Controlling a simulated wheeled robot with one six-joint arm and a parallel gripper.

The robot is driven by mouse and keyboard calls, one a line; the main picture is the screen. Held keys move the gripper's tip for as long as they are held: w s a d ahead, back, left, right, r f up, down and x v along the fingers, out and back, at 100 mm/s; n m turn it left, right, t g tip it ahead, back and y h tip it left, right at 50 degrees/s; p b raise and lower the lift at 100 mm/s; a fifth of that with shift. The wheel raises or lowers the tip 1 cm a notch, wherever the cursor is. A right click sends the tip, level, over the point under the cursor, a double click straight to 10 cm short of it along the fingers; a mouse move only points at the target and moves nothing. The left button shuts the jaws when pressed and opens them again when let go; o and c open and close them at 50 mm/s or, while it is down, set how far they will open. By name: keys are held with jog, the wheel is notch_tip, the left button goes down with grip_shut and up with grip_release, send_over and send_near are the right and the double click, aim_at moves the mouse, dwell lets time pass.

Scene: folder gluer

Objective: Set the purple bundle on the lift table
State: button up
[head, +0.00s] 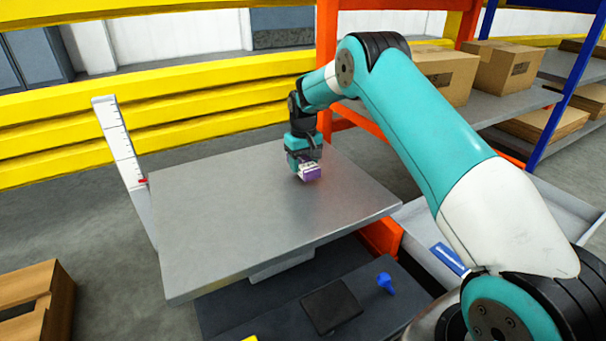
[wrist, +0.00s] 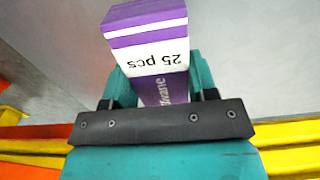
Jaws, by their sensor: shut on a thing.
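The purple bundle (head: 311,172) has a white band; in the wrist view the bundle (wrist: 150,45) shows "25 pcs" printed on the band, upside down. My gripper (head: 306,166) is shut on it, with one teal finger on each side in the wrist view (wrist: 158,85). The lift table (head: 260,215) is a grey metal plate, and it fills much of the wrist view's background. The bundle is over the table's far right part, at or just above its surface; I cannot tell whether it touches.
A white scale post (head: 122,150) with a red marker stands at the table's left edge. Yellow rails (head: 200,125) run behind. A shelf with cardboard boxes (head: 505,70) is at the right. A blue funnel-like item (head: 385,281) lies low in front. Most of the table top is bare.

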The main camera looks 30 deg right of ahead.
notch_tip(320, 180, down, 2)
jog(key=shift+f+b, duration=0.25)
jog(key=shift+b, duration=0.1)
jog(key=shift+r, duration=0.1)
jog(key=o, duration=0.9)
jog(key=shift+o, duration=0.2)
